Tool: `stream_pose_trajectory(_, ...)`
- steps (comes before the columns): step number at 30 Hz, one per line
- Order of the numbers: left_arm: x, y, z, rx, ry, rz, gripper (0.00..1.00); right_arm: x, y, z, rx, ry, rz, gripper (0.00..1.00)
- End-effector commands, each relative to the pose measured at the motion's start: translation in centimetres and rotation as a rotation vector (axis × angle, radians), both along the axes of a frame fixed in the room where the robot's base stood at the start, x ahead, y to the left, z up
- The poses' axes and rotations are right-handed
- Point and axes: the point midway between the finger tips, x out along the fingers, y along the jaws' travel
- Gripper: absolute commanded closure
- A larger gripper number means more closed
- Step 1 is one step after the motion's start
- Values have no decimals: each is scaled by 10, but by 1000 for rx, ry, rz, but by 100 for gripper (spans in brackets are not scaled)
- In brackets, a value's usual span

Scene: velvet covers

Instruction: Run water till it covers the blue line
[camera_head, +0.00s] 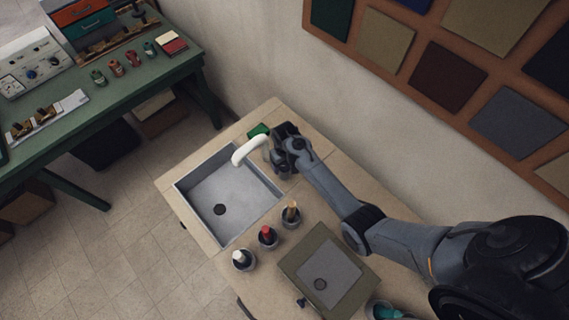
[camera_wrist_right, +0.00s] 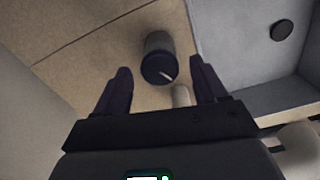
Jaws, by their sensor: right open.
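A grey metal sink (camera_head: 240,188) is set into the wooden counter, with a dark round drain (camera_head: 219,209) in its floor. No water shows in it, and I cannot make out a blue line. A white spout (camera_head: 249,150) curves over its back edge. My right gripper (camera_head: 281,166) is just right of the spout, pointing down. In the right wrist view a dark round knob (camera_wrist_right: 158,62) with a pale pointer mark lies between my open fingers; I cannot tell whether they touch it. The sink's drain also shows there (camera_wrist_right: 281,30). My left gripper is out of view.
Three small pots with coloured handles, one red-topped (camera_head: 268,236), stand right of the sink. A green block (camera_head: 258,130) lies behind the spout. An olive board with a grey panel (camera_head: 331,268) is at the front right. The wall rises behind the counter.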

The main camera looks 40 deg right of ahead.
Motion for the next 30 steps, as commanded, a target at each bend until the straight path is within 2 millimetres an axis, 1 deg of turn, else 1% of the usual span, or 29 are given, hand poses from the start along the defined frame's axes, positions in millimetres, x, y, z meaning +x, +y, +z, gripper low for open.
stream_pose_trajectory(4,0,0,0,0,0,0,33,0,0,-5,0,-1,0,29)
stream_pose_trajectory(11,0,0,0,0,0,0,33,0,0,-6,0,-1,0,29)
stream_pose_trajectory(12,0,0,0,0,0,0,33,0,0,-6,0,-1,0,30)
stream_pose_trajectory(20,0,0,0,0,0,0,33,0,0,-6,0,0,0,70)
stream_pose_trajectory(21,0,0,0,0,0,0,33,0,0,-6,0,0,0,76)
stream_pose_trajectory(23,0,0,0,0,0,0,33,0,0,-6,0,0,0,85)
stream_pose_trajectory(26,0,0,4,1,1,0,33,0,0,-4,0,1,-16,85)
stream_pose_trajectory(30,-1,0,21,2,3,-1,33,0,1,0,1,3,-139,85)
